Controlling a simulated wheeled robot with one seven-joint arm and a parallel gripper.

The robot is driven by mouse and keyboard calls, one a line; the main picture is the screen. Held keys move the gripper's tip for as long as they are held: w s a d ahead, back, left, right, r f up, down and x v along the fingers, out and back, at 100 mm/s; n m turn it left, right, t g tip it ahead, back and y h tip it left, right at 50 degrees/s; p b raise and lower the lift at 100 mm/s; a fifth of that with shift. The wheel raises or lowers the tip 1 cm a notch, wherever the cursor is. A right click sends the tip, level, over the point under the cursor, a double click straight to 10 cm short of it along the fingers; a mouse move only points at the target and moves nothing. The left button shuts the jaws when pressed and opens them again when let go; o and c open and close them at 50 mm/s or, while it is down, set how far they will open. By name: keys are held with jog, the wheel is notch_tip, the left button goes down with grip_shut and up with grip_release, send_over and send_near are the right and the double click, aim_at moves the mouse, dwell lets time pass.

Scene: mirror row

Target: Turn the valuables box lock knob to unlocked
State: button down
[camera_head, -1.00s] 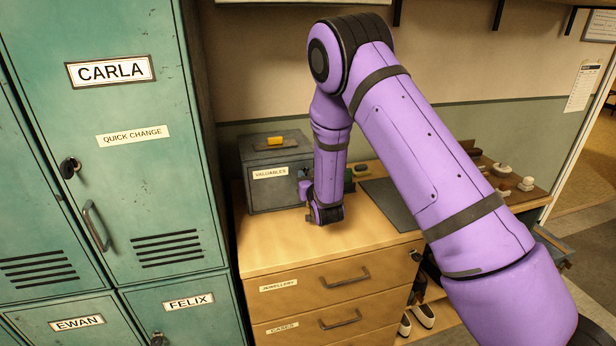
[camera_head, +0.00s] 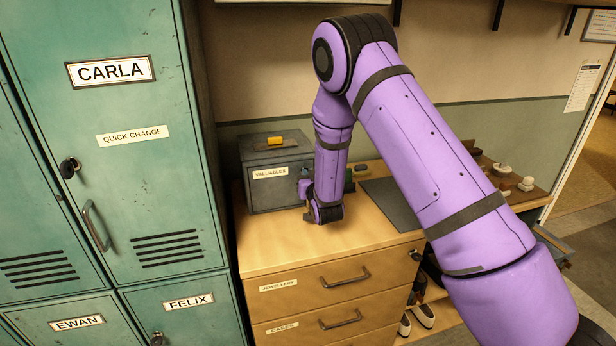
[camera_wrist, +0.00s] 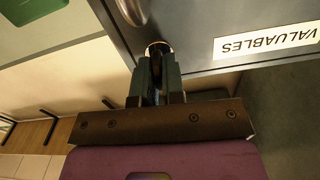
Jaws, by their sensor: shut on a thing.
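The valuables box (camera_head: 262,195) is a grey metal box with a "VALUABLES" label, standing on the wooden drawer unit beside the green lockers. The box front also shows in the wrist view (camera_wrist: 195,30), with its label upside down. The lock knob (camera_wrist: 157,47) shows as a small rounded edge at the fingertips in the wrist view; most of it is hidden, so its setting cannot be read. My gripper (camera_wrist: 158,68) is shut on the knob at the box front. In the head view my gripper (camera_head: 306,190) is at the box's right front side, largely covered by my wrist.
A yellow object (camera_head: 275,140) lies on the box top. The drawer unit (camera_head: 290,255) has labelled drawers with handles. A dark mat (camera_head: 392,203) lies right of my wrist, with small items farther right. Green lockers (camera_head: 150,190) close off the left side.

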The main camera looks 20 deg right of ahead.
jog(key=m, duration=0.4)
jog(key=shift+d, duration=0.1)
jog(key=m, duration=0.4)
jog(key=shift+m, duration=0.3)
jog(key=m, duration=0.4)
jog(key=shift+d+f, duration=0.1)
jog(key=shift+f, duration=0.05)
jog(key=shift+m, duration=2.3)
jog(key=c, duration=1.2)
grip_release()
